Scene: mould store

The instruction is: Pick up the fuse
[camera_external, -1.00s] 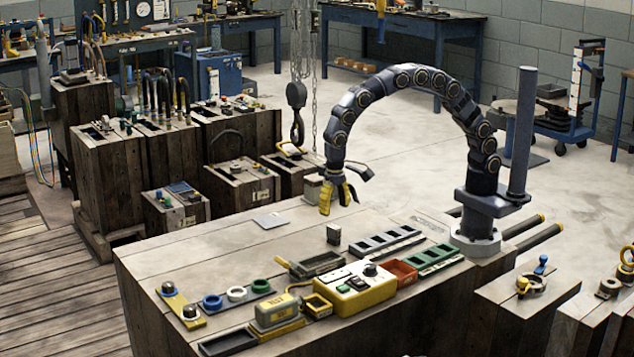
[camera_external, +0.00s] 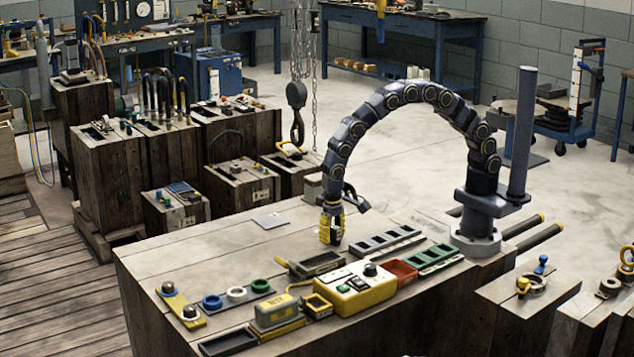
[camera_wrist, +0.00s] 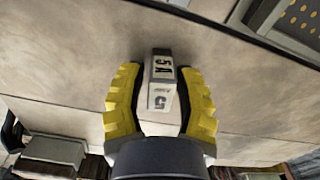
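The fuse (camera_wrist: 161,92) is a small pale grey block marked "5A" and stands on the wooden bench top in the wrist view. My gripper (camera_wrist: 158,84) has its two yellow ribbed fingers on either side of it, with narrow gaps between the fuse and the dark finger pads. The gripper is open around the fuse, and I see no clear contact. In the external view my gripper (camera_external: 331,230) points down at the bench and mostly hides the fuse.
A grey slotted rack (camera_external: 385,243) lies to the right of my gripper. A dark open tray (camera_external: 318,265) and a yellow control box (camera_external: 352,290) sit nearer the camera. A flat plate (camera_external: 270,221) lies on the left, with clear bench around it.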

